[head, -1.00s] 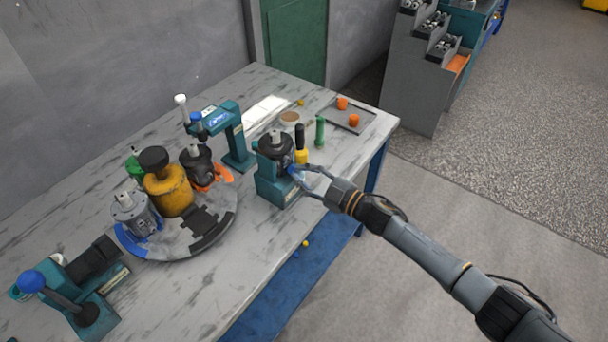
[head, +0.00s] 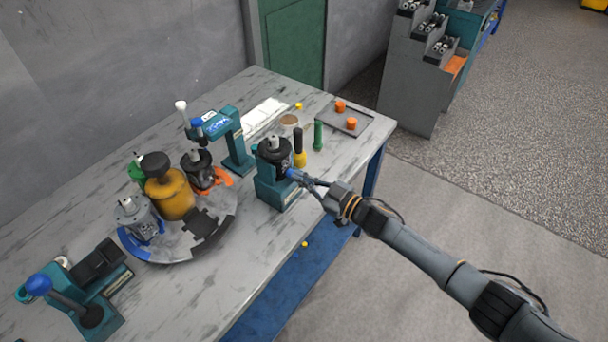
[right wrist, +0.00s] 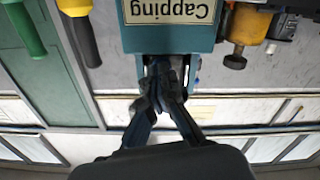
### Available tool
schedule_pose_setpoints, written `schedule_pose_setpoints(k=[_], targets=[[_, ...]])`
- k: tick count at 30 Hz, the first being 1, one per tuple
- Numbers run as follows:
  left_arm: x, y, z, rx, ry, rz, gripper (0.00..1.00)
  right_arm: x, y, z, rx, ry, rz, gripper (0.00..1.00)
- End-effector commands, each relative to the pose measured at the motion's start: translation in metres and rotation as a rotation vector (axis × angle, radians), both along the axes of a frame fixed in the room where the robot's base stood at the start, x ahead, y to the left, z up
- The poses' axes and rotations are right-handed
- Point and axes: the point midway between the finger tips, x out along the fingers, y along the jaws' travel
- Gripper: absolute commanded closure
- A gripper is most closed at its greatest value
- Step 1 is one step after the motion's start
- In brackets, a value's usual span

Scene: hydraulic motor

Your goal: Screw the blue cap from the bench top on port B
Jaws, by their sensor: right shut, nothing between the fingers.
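A dark motor (head: 273,150) sits upright in the teal capping stand (head: 279,194) near the bench's right edge. A blue cap (head: 293,173) shows at the motor's side facing my right arm. I cannot read the port letter or tell how far the cap is threaded on. My right gripper (head: 307,180) is shut and empty, with its tips right by the cap. In the right wrist view the fingers (right wrist: 165,88) are together below the stand's "Capping" label (right wrist: 170,11), and the cap cannot be made out. My left gripper is out of view.
A yellow-and-black tool (head: 299,150) and a green tool (head: 318,135) stand behind the motor. A tray (head: 357,128) holds orange caps. A turntable (head: 170,248) carries several motors and a yellow canister (head: 170,195).

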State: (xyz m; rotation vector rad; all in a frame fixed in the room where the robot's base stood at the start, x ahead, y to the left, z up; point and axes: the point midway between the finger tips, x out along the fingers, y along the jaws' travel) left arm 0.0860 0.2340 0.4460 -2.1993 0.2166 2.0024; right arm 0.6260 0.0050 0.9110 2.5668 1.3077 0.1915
Motion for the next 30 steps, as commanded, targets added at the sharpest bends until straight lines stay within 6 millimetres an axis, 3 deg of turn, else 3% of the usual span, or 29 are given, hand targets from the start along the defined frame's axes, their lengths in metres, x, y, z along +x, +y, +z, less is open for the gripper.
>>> schedule_pose_setpoints(k=[1, 11, 19, 30], targets=[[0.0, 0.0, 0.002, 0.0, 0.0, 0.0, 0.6, 0.0, 0.006, 0.007, 0.03, 0.019, 0.008, 1.0], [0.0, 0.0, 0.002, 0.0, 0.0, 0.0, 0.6, 0.0, 0.007, 0.007, 0.051, 0.043, 0.01, 1.0], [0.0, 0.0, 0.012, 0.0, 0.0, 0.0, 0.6, 0.0, 0.008, 0.007, 0.25, 0.317, 0.013, 1.0], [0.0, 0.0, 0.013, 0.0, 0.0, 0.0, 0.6, 0.0, 0.008, 0.006, 0.321, 0.409, 0.014, 1.0]])
